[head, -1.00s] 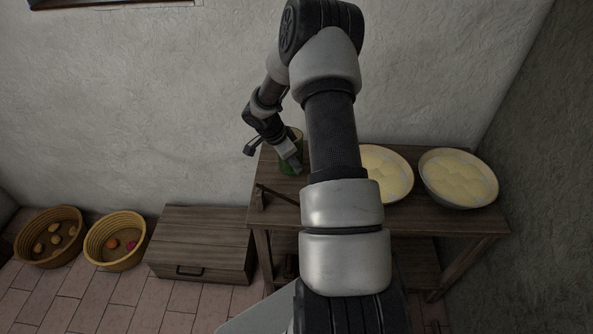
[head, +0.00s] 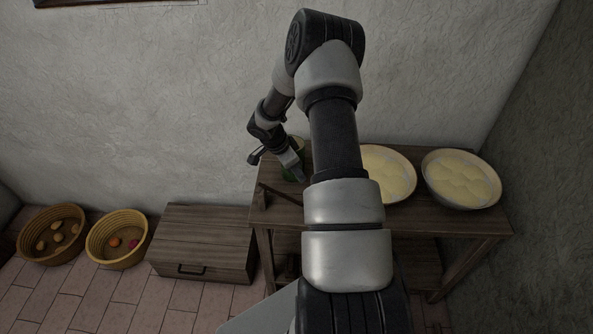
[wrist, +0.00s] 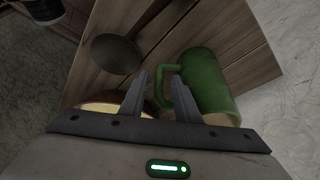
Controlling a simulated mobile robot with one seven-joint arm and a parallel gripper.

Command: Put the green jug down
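The green jug (wrist: 205,80) shows in the wrist view with its mouth toward the camera, and it appears to stand on the wooden table (wrist: 245,62). Its handle faces my gripper (wrist: 160,78). The two fingers are apart, with part of the handle showing between them; whether they touch it I cannot tell. In the head view the jug (head: 302,146) is mostly hidden behind my gripper (head: 277,162) at the table's back left.
A dark ladle (wrist: 118,53) lies on the table beside the jug. Two bowls of pale dough (head: 388,173) (head: 461,178) stand to the right. A wooden chest (head: 205,240) and two baskets (head: 118,240) (head: 50,232) are on the floor at left. The wall is close behind.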

